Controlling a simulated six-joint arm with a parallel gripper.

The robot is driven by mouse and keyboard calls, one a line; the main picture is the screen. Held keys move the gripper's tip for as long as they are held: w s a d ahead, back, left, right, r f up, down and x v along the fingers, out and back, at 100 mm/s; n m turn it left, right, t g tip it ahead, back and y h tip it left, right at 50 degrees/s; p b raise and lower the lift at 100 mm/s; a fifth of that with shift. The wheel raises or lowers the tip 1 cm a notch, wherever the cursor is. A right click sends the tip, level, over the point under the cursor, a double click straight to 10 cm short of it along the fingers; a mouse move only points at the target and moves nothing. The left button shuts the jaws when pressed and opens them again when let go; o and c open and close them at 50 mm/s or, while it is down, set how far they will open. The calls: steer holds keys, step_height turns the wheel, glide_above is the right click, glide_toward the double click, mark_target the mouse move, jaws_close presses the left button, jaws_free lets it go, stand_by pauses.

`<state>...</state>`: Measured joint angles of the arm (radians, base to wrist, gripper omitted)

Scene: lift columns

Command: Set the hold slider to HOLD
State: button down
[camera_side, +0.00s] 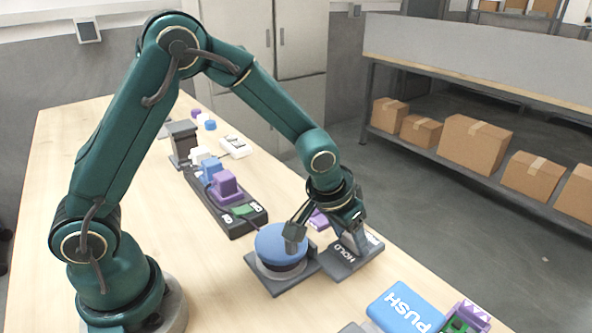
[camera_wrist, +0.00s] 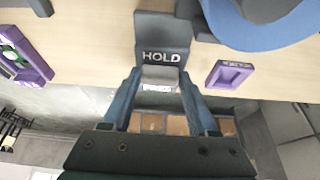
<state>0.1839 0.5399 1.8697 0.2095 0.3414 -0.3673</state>
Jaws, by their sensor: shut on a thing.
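The hold slider (camera_side: 340,262) is a dark grey base with the white word HOLD, near the table's right edge in the side view. In the wrist view its base (camera_wrist: 161,30) runs up from the picture's middle, with HOLD just above a light grey knob (camera_wrist: 160,74). My gripper (camera_side: 327,243) is down at the slider. In the wrist view my gripper (camera_wrist: 160,84) has one blue-grey finger on each side of the knob and is shut on it. A white label below the knob is partly visible and hard to read. The knob is mostly hidden in the side view.
A big blue round button (camera_side: 282,243) stands close left of the slider. A small purple frame (camera_wrist: 229,74) lies beside it. A blue PUSH block (camera_side: 403,310) and a purple-framed green piece (camera_side: 468,318) are nearer the front.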

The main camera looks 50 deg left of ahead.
steer(key=shift+s, duration=0.25)
steer(key=shift+c, duration=0.8)
jaws_free()
steer(key=shift+w, duration=0.1)
steer(key=shift+v, duration=2.5)
step_height(320, 180, up, 10)
steer(key=n+t, duration=0.1)
steer(key=t, duration=0.1)
glide_above(334, 251)
steer(key=s+a, duration=0.3)
steer(key=s, duration=0.2)
steer(key=s+f+m+g, duration=0.1)
steer(key=s, duration=1.1)
steer(key=shift+s+a+f, duration=0.15)
steer(key=shift+a+f, duration=0.1)
steer(key=shift+f, duration=0.1)
